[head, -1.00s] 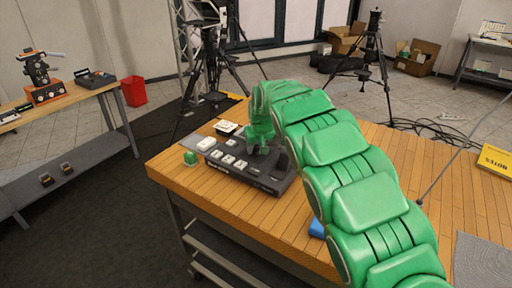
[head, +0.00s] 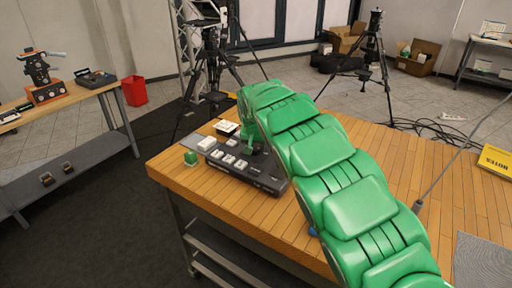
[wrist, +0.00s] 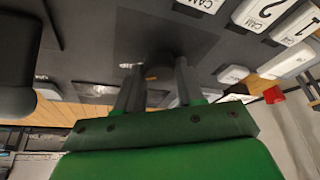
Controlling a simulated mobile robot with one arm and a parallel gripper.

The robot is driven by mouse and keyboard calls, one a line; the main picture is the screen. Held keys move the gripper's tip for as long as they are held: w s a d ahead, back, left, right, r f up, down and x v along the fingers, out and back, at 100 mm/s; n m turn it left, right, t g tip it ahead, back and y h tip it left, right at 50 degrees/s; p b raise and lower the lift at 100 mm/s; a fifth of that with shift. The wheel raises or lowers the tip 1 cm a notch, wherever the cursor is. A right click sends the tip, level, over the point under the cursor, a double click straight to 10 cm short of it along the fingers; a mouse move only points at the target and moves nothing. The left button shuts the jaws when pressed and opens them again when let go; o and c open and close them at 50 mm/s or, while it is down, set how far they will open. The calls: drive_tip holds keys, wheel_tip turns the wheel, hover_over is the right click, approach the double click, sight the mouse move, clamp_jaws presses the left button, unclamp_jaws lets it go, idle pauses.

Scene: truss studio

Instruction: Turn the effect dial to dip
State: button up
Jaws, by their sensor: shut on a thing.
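The black video switcher (head: 262,180) lies on the wooden table, with several white buttons on its left half. My green gripper (head: 249,146) reaches down onto its panel from above. In the wrist view the two grey fingers of my gripper (wrist: 158,92) are shut around the dark effect dial (wrist: 160,62), which stands on the dark panel (wrist: 210,45). The fingers cover much of the dial, and I cannot read where it points. In the head view the dial is hidden by my gripper.
White CAM keys (wrist: 255,12) sit close to my gripper in the wrist view. A yellow notes book (head: 496,160) lies at the table's right. The table's middle right is clear.

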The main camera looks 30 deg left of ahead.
sight(255, 159)
idle(0.3)
drive_tip(key=o, duration=1)
drive_tip(key=shift+o, duration=0.2)
drive_tip(key=shift+r, duration=0.1)
drive_tip(key=v, duration=0.7)
drive_tip(key=shift+s+r, duration=0.15)
drive_tip(key=shift+r, duration=0.1)
